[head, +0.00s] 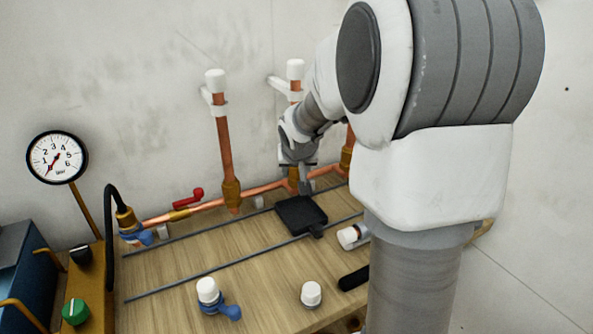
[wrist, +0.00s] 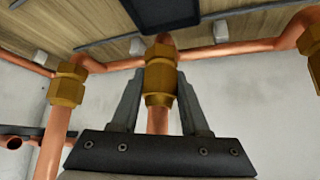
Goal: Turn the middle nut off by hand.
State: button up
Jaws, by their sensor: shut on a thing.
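The middle nut (wrist: 161,80) is brass and sits on a vertical copper pipe. In the wrist view my gripper (wrist: 160,72) has one finger on each side of this nut and is shut on it. In the head view my gripper (head: 303,180) is at the middle pipe, and my arm and fingers hide most of that nut. One outer brass nut (head: 231,193) shows on the left pipe and another (head: 347,157) on the right pipe, partly behind my arm. Whether the middle nut is loose cannot be told.
A wooden board (head: 185,262) carries dark rails, a black pad (head: 301,214) and white-capped valves (head: 208,291). A horizontal copper pipe (head: 207,206) runs along its back. A red lever (head: 188,198) and a pressure gauge (head: 56,157) are at left. The wall is close behind.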

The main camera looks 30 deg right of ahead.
jog(key=shift+n+t+y+p, duration=0.3)
jog(key=shift+n+y+p, duration=1.1)
jog(key=shift+p, duration=5.55)
jog(key=shift+s+d+n+y+p, duration=0.1)
jog(key=shift+n+y+p, duration=0.2)
jog(key=shift+n+p, duration=1.55)
jog(key=shift+f+m+p, duration=0.15)
jog(key=shift+m+p, duration=0.4)
jog(key=shift+p, duration=0.25)
jog(key=shift+n+y+p, duration=1)
jog(key=shift+n+p, duration=0.4)
jog(key=shift+p, duration=2.75)
